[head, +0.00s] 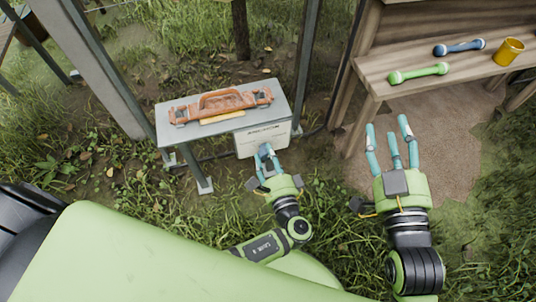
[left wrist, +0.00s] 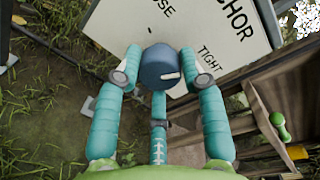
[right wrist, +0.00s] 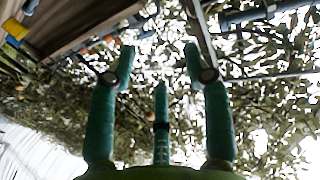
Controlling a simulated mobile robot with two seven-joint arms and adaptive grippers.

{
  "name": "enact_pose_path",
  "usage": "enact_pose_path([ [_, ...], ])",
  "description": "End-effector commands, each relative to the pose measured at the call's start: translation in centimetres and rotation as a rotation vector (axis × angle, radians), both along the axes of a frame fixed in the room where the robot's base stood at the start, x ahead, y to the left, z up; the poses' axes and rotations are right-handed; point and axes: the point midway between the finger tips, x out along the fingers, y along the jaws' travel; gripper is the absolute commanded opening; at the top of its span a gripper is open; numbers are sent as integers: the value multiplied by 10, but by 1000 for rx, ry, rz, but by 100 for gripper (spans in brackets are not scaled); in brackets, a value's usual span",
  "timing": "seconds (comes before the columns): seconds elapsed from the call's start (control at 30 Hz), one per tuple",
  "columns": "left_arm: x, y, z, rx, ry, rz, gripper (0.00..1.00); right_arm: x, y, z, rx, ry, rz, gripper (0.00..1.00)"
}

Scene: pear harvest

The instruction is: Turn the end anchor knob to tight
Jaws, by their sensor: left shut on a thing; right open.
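The end anchor knob (left wrist: 160,66) is round and dark blue, with a white mark on its lower right side. It sits on a white plate (left wrist: 195,22) with the words "TIGHT" and "ANCHOR" partly visible; another word is cut to "OSE". The mark points roughly towards "TIGHT". My left gripper (left wrist: 160,82) is shut around the knob, with fingers on both sides and one below. In the head view the plate (head: 250,143) hangs at the table's front, and my left gripper (head: 265,154) largely covers the knob. My right gripper (head: 390,132) is open and empty, to the right.
A grey table (head: 171,108) carries an orange-brown tool (head: 222,102) and a yellow-handled item (head: 222,117). A wooden bench (head: 378,75) at the right holds a green tool (head: 418,73), a blue tool (head: 460,47) and a yellow cup (head: 508,51). Metal posts stand beside the table.

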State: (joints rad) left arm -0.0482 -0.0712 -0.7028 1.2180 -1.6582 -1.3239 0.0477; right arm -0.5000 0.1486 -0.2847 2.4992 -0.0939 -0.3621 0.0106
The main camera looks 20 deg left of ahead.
Motion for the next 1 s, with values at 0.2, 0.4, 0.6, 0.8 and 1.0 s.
enact_pose_path([
  [0.2,4,-2,5,171,108,-6,8,-2,-14,-44,-56,231,-38,50],
  [0.4,4,-3,4,324,212,-8,8,-12,-27,-78,-98,413,-66,50],
  [0.6,4,-3,3,456,300,-7,8,-24,-37,-103,-129,553,-85,50],
  [0.8,5,-3,2,551,365,-7,8,-35,-44,-119,-149,648,-97,50],
  [1.0,5,-3,2,606,402,-6,8,-42,-48,-127,-160,700,-104,50],
])
